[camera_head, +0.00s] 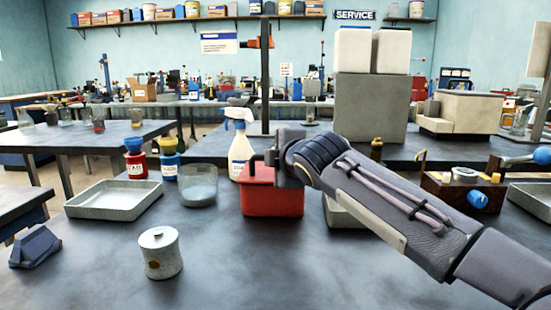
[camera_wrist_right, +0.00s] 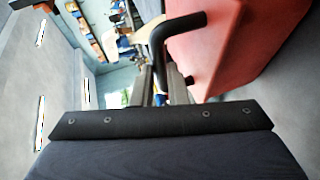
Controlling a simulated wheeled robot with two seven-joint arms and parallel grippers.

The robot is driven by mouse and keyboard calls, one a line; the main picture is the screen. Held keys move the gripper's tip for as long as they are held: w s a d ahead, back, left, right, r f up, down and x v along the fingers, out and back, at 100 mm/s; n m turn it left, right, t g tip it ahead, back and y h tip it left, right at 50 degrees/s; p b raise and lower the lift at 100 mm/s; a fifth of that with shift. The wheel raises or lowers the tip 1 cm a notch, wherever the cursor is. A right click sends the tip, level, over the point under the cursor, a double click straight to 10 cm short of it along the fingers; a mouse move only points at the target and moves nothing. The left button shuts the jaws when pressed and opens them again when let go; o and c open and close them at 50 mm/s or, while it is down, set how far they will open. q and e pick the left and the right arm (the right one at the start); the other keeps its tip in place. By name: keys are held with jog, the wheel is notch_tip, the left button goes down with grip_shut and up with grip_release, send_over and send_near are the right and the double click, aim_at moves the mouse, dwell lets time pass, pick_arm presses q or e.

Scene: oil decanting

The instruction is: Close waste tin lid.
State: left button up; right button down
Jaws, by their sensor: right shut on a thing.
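The waste tin, a red box (camera_head: 272,201), stands on the dark bench in the middle of the head view. Its black handle (camera_head: 254,163) shows at the upper left, partly hidden by my right wrist. My right gripper (camera_head: 273,172) is at the top of the tin. In the wrist view a red face of the tin (camera_wrist_right: 235,45) fills the upper right, and the black bent handle (camera_wrist_right: 158,48) runs down to my right gripper (camera_wrist_right: 163,82), which is shut on it. I cannot tell how far the lid is open. My left gripper is not in view.
A spray bottle (camera_head: 240,150) stands close behind the tin and a glass beaker (camera_head: 198,186) to its left. A metal tray (camera_head: 113,199), a red bottle (camera_head: 135,160) and a blue bottle (camera_head: 169,160) are further left. A grey can (camera_head: 161,254) stands in front.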

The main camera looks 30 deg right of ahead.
jog(key=c, duration=1.4)
grip_release()
jog(key=shift+f, duration=0.45)
jog(key=shift+c, duration=0.2)
jog(key=shift+r, duration=0.1)
jog(key=shift+s+r, duration=0.1)
jog(key=p+v, duration=0.1)
jog(key=v, duration=0.6)
jog(key=shift+s, duration=0.35)
jog(key=shift+a, duration=0.1)
